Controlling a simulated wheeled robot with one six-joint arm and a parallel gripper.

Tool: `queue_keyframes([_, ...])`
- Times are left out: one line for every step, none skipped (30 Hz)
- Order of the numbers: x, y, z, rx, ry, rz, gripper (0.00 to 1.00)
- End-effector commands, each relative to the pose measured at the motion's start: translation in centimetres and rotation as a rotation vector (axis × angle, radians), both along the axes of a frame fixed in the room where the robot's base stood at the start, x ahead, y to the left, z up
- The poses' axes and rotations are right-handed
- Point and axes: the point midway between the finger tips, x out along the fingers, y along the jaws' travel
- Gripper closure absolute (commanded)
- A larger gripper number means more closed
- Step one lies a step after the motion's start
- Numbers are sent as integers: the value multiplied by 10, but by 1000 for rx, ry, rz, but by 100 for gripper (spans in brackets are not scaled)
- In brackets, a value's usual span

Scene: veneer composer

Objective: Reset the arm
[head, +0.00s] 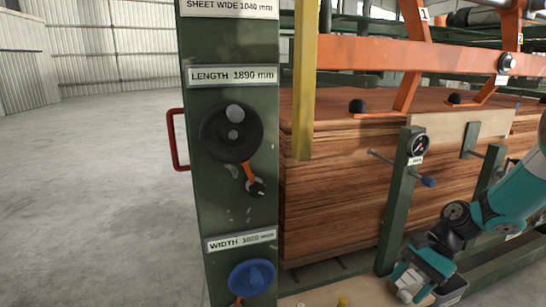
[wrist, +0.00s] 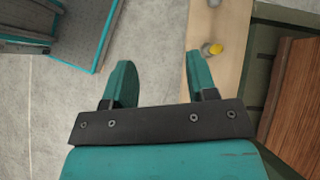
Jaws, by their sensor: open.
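My teal arm comes in from the right in the head view, and my gripper (head: 408,292) hangs low at the bottom, in front of the green machine frame. In the wrist view my gripper (wrist: 157,82) shows its two teal fingers spread apart with nothing between them. Grey concrete floor lies beneath the gap. The right finger overlaps the edge of a light wooden board (wrist: 215,75) below it. I cannot tell the height above the board.
A green post (head: 237,205) carries a black handwheel (head: 231,133), a blue knob (head: 252,278) and a red handle (head: 174,140). A stack of brown veneer sheets (head: 335,195) stands behind a gauge post (head: 398,200). A yellow knob (wrist: 215,48) sits on the board. Floor at left is clear.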

Motion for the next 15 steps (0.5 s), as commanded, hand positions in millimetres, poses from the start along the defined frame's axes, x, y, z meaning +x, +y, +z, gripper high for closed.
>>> queue_keyframes([-2,9,12,-6,-35,42,48])
queue_keyframes([-3,13,19,-9,-56,68,48])
queue_keyframes([-5,20,28,-13,-85,103,48])
queue_keyframes([-7,25,35,-17,-107,133,48])
queue_keyframes([-10,31,42,-20,-132,163,48])
queue_keyframes([-14,39,53,-24,-167,208,48])
queue_keyframes([-18,45,61,-27,-196,244,48])
queue_keyframes([-22,52,70,-31,-228,284,48])
queue_keyframes([-30,62,84,-35,-276,346,48])
queue_keyframes([-37,70,94,-39,-313,396,48])
queue_keyframes([-45,79,104,-43,-353,450,48])
queue_keyframes([-58,90,119,-47,-412,528,48])
queue_keyframes([-69,98,129,-48,-457,591,48])
queue_keyframes([-80,106,138,-51,-500,651,48])
queue_keyframes([-95,114,149,-53,-556,728,48])
